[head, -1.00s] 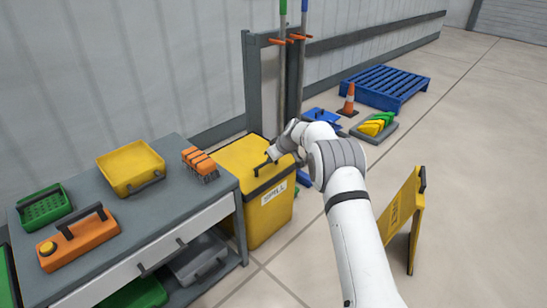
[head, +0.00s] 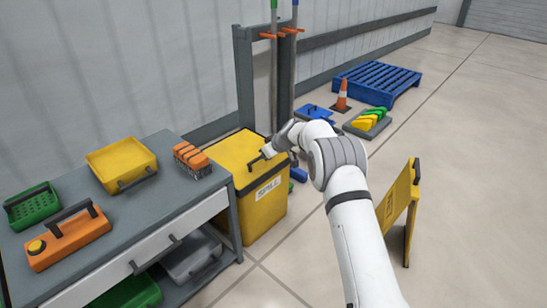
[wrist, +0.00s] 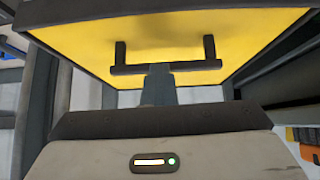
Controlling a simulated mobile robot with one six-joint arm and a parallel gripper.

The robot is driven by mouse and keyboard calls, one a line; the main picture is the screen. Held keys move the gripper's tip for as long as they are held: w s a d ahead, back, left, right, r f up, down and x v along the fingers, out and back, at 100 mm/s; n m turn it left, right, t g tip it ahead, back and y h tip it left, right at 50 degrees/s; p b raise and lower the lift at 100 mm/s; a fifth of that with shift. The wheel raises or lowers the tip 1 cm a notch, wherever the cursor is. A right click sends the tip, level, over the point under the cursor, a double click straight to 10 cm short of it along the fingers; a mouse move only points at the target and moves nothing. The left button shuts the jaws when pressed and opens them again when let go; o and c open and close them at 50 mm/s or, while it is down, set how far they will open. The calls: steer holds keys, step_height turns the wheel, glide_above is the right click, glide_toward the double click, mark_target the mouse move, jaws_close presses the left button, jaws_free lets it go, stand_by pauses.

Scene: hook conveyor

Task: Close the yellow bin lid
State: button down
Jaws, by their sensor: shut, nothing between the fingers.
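The yellow bin (head: 266,215) stands on the floor beside the workbench, with a white label on its front. Its yellow lid (head: 235,150) lies about level across the top, and I see no clear gap under it in the head view. A dark bar handle (head: 255,161) is on the lid. My gripper (head: 266,152) is at the lid's handle side, partly hidden by the wrist. In the wrist view my shut gripper (wrist: 158,70) reaches to the middle of the handle (wrist: 190,66), in front of the yellow lid (wrist: 240,45). I cannot tell whether they touch.
The grey workbench (head: 150,210) at left holds a yellow tray (head: 120,162), an orange brush (head: 190,158), an orange case (head: 68,238) and a green basket (head: 32,206). A rack post (head: 245,90) stands behind the bin. A yellow floor sign (head: 398,210) stands right of my arm.

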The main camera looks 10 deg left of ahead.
steer(key=r, duration=0.3)
steer(key=shift+s+d+r, duration=0.15)
steer(key=shift+s+d, duration=0.15)
steer(key=shift+s, duration=0.1)
steer(key=s+d+f+p, duration=0.1)
steer(key=s+d+f, duration=0.2)
steer(key=s+d, duration=0.3)
steer(key=s+d+r+m+h+p, duration=0.1)
steer(key=s+d+r+p, duration=0.45)
steer(key=r, duration=0.75)
steer(key=s+d+r+m+g+p, duration=0.1)
steer(key=s+d+r+m+p, duration=0.15)
steer(key=s+r+p, duration=0.7)
steer(key=s+d+r+m+h+p, duration=0.1)
steer(key=s+d+r+p, duration=0.4)
steer(key=r, duration=1)
steer(key=s+d+r+m+h+p, duration=0.1)
steer(key=s+d+r+m+p, duration=0.1)
steer(key=s+d+r+p, duration=0.2)
steer(key=s+d+r+m+h+p, duration=0.2)
steer(key=s+d+r+p, duration=0.1)
steer(key=s+r+p, duration=0.6)
steer(key=s+d+r+m+g+h+p, duration=0.1)
steer(key=s+d+r+m+p, duration=0.1)
steer(key=s+d+r+p, duration=0.2)
steer(key=s+r+p, duration=0.3)
steer(key=s, duration=0.4)
steer(key=shift+d+r+m+h, duration=0.25)
steer(key=shift+d+m+h, duration=0.05)
steer(key=shift+d+m, duration=0.05)
